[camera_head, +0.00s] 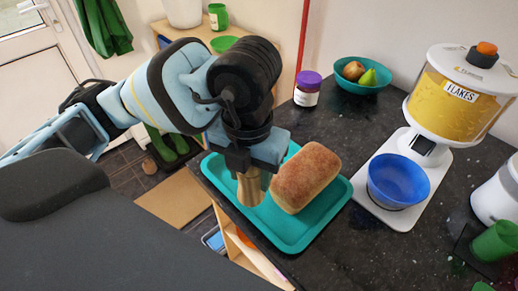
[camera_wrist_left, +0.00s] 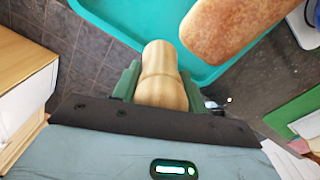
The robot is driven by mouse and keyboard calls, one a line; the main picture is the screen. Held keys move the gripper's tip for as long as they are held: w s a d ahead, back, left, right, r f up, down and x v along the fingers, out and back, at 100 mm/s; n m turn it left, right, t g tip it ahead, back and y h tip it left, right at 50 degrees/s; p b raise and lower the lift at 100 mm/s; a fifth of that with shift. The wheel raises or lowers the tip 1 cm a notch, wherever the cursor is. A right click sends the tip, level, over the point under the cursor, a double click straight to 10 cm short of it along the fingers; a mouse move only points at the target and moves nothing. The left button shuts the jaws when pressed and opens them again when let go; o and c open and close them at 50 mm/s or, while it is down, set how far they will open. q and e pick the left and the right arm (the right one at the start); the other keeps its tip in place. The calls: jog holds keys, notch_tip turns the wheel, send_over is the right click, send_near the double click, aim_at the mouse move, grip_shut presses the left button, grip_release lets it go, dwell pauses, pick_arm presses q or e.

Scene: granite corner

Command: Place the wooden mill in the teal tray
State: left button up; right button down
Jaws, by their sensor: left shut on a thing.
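The wooden mill (camera_head: 249,190) is pale and turned, and hangs below my left gripper (camera_head: 249,172), which is shut on it. In the left wrist view the mill (camera_wrist_left: 160,75) sits between the green fingers of the left gripper (camera_wrist_left: 158,88). The teal tray (camera_head: 296,238) lies on the dark counter, and the mill shows in front of its left part. I cannot tell whether the mill touches the tray. In the left wrist view the tray (camera_wrist_left: 125,18) is beyond the mill. My right gripper is not in view.
A bread loaf (camera_head: 306,177) lies in the tray, right of the mill. A flakes dispenser (camera_head: 450,100) with a blue bowl (camera_head: 398,180) stands to the right. A fruit bowl (camera_head: 362,78) and a purple-lidded jar (camera_head: 307,90) are behind. The counter's edge runs along the tray's left side.

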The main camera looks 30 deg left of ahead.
pick_arm(q)
jog(key=shift+w+a+f, duration=0.8)
jog(key=shift+w+a, duration=0.3)
jog(key=shift+w, duration=0.75)
jog(key=shift+w+a+f, duration=0.75)
jog(key=shift+w+a, duration=0.3)
jog(key=shift+w, duration=0.8)
jog(key=shift+w+a+f, duration=0.8)
jog(key=shift+w+a, duration=0.3)
jog(key=shift+w, duration=0.75)
jog(key=shift+f, duration=0.2)
jog(key=o, duration=1.1)
jog(key=shift+r, duration=0.1)
notch_tip(320, 180, up, 12)
jog(key=shift+r+p, duration=0.1)
jog(key=shift+p, duration=0.35)
